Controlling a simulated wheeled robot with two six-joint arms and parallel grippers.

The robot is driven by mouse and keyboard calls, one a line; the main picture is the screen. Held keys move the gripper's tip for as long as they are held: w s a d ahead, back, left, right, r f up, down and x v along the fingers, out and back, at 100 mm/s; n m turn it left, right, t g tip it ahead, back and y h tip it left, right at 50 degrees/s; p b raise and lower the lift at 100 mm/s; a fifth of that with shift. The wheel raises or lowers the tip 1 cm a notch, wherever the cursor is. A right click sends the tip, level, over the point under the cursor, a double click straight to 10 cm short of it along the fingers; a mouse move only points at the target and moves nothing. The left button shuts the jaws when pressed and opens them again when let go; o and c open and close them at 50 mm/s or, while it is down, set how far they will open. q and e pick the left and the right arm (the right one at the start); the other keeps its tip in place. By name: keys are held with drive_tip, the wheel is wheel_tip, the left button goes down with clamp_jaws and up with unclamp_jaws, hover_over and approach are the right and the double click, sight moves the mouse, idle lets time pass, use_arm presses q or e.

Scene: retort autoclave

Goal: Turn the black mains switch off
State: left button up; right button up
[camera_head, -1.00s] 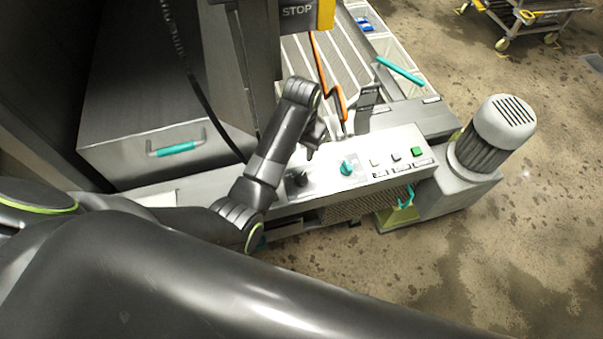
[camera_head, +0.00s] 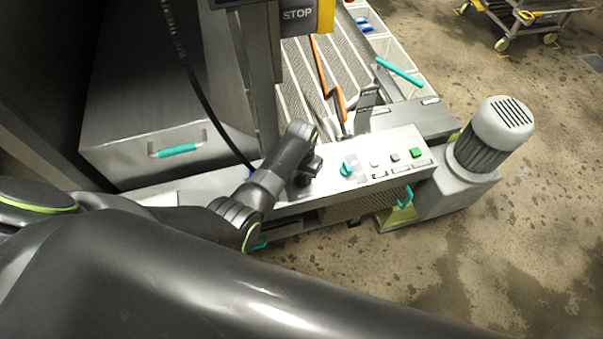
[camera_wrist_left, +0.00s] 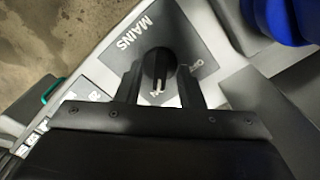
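The black mains switch (camera_wrist_left: 158,68) is a round knob on a grey plate marked MAINS in the left wrist view. Its white pointer line faces the partly hidden ON mark; the OFF mark is to the right. My left gripper (camera_wrist_left: 159,86) has one finger on each side of the knob, with narrow gaps showing, so it looks open around it. In the head view my left gripper (camera_head: 312,166) is over the left end of the control panel (camera_head: 330,182) and largely covers the switch. My right gripper is not in view.
A teal selector knob (camera_head: 347,168) and several buttons, including a green button (camera_head: 416,153), sit to the right on the panel. A grey motor (camera_head: 490,135) stands beyond its right end. A blue object (camera_wrist_left: 285,20) shows at the wrist view's upper right.

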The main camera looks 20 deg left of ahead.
use_arm(q)
clamp_jaws()
